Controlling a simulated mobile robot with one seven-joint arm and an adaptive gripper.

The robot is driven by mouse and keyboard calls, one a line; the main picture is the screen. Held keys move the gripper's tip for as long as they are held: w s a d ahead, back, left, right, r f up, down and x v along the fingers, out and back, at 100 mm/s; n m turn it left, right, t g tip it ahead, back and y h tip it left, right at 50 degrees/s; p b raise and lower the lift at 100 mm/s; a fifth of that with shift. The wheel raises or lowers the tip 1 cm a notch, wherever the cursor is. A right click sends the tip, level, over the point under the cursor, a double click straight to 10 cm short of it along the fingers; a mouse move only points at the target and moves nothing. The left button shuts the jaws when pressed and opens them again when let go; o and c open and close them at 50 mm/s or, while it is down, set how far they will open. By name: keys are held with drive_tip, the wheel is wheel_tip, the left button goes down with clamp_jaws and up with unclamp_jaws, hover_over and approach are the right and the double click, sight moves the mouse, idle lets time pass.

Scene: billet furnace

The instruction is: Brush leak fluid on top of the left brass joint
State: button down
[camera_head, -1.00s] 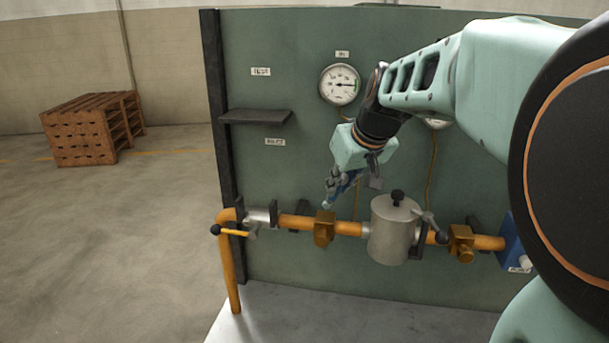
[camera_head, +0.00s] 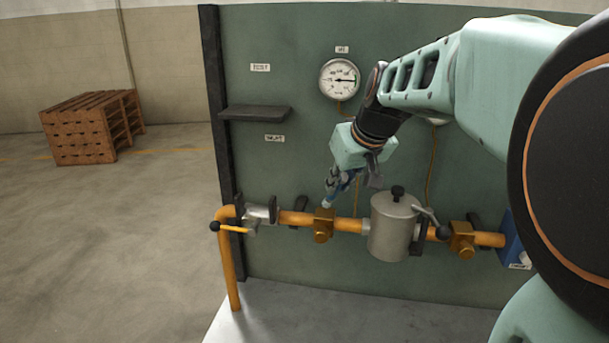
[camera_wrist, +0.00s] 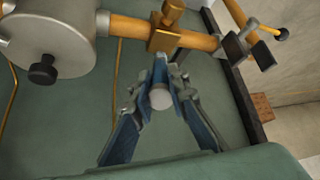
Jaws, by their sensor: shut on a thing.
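The left brass joint (camera_head: 323,226) sits on the orange pipe, left of the grey cylinder. It also shows near the top of the wrist view (camera_wrist: 165,38). My gripper (camera_head: 337,190) is just above this joint, pointing down and slightly left. It is shut on a slim blue tool (camera_wrist: 160,74) with a pale round end (camera_wrist: 160,98) facing the wrist camera. The tool's pale lower tip (camera_head: 327,204) is close over the joint's top; I cannot tell whether they touch. The right brass joint (camera_head: 462,240) is right of the cylinder.
The grey cylinder (camera_head: 392,230) with a black knob stands close right of the left joint. A yellow-handled valve (camera_head: 229,228) is at left. A dark shelf (camera_head: 255,113) and a gauge (camera_head: 340,79) are on the green panel (camera_head: 300,170).

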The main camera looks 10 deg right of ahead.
sight(337, 193)
drive_tip(key=shift+f, duration=0.3)
drive_tip(key=s, duration=0.1)
drive_tip(key=s+a+b, duration=0.1)
drive_tip(key=s, duration=0.2)
drive_tip(key=shift+a+r+b, duration=0.2)
drive_tip(key=shift+r+b, duration=0.1)
drive_tip(key=shift+b, duration=0.1)
drive_tip(key=shift+w+d+r+p, duration=0.1)
drive_tip(key=shift+w+d+p, duration=0.2)
drive_tip(key=shift+w, duration=0.7)
drive_tip(key=shift+w+d+p, duration=0.1)
drive_tip(key=shift+w+d, duration=0.25)
drive_tip(key=shift+w, duration=0.65)
drive_tip(key=shift+r+p, duration=2)
drive_tip(key=shift+r, duration=0.95)
drive_tip(key=shift+r, duration=0.15)
